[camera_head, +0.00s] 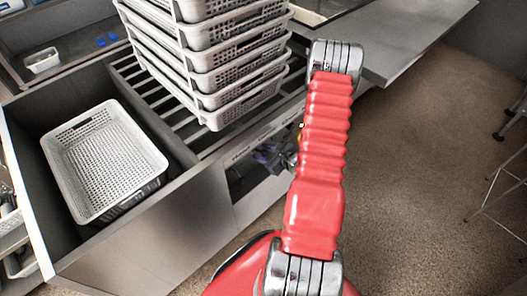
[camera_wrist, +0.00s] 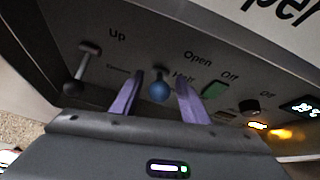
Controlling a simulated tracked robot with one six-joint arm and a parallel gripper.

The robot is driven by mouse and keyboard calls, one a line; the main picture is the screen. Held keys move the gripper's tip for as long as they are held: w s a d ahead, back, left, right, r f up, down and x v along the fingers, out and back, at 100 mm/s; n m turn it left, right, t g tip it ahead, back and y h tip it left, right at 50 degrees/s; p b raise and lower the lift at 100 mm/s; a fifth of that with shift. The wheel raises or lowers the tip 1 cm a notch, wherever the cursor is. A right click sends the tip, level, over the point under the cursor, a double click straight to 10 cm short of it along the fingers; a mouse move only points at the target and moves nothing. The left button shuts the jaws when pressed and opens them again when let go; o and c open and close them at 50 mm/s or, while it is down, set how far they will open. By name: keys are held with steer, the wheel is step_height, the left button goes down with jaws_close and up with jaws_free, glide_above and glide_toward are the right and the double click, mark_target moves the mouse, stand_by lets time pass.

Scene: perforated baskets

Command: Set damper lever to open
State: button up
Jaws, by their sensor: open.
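The damper lever appears to be the small lever with a blue ball knob (camera_wrist: 159,87) on the dark panel in the wrist view. The labels "Open" and "Half" are printed to its right. My gripper (camera_wrist: 158,92) is open, with one purple finger on each side of the knob. I cannot tell whether either finger touches it. The lever's stem is mostly hidden behind the knob. In the head view, my gripper (camera_head: 276,156) is small and dark at the front of the grey unit, partly behind my red arm, and the lever cannot be made out.
Left of the knob is a grey lever (camera_wrist: 86,64) near the label "Up". To the right are a green switch (camera_wrist: 215,90), a black dial (camera_wrist: 250,106) and a lit display (camera_wrist: 302,106). A basket stack (camera_head: 215,60) stands above the unit; another basket (camera_head: 105,160) sits left.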

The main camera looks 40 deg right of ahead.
steer(key=v, duration=1.3)
steer(key=shift+s, duration=0.15)
steer(key=s+a+r+n+g+y, duration=0.2)
steer(key=a+r+n+g+y, duration=0.2)
steer(key=a+r+n, duration=0.35)
steer(key=s+a+r+n+g+y, duration=0.3)
steer(key=a+r+n+g, duration=0.1)
steer(key=a+n, duration=0.6)
steer(key=a+r+n+h, duration=0.2)
steer(key=a+r+n, duration=0.2)
steer(key=r, duration=0.4)
steer(key=a+r+n+t+h, duration=0.1)
steer(key=a+r+n+h, duration=0.1)
steer(key=a+r+n, duration=0.3)
steer(key=a+r+n+h, duration=0.3)
steer(key=a+r+n, duration=0.2)
steer(key=r, duration=0.6)
steer(key=shift+s+n+t, duration=0.25)
steer(key=shift+n+t, duration=0.15)
steer(key=shift+n, duration=0.55)
steer(key=shift+d, duration=0.1)
